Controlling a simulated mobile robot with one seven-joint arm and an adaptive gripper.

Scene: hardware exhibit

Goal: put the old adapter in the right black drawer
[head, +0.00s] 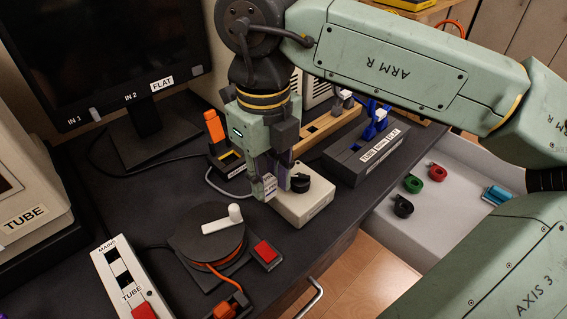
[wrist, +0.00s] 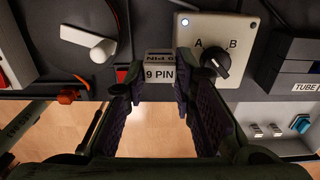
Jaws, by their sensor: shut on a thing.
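A small light grey adapter labelled 9 PIN (wrist: 160,70) is between the fingers of my gripper (wrist: 157,82) in the wrist view. In the head view my gripper (head: 272,184) points down over the dark desk, shut on the adapter (head: 269,188), left of the A/B switch box. Whether the adapter touches the desk I cannot tell. The right drawer (head: 455,205) is pulled open at the right, with a pale inside. It holds green, red and black round pieces and a blue connector. Part of it also shows in the wrist view (wrist: 275,145).
The A/B switch box (head: 305,203) stands close beside my gripper. A dark labelled box (head: 368,158) with a blue plug is behind it, toward the drawer. A cable reel (head: 208,245) and red-button block (head: 267,255) are at the left. A drawer handle (head: 312,298) is below the desk edge.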

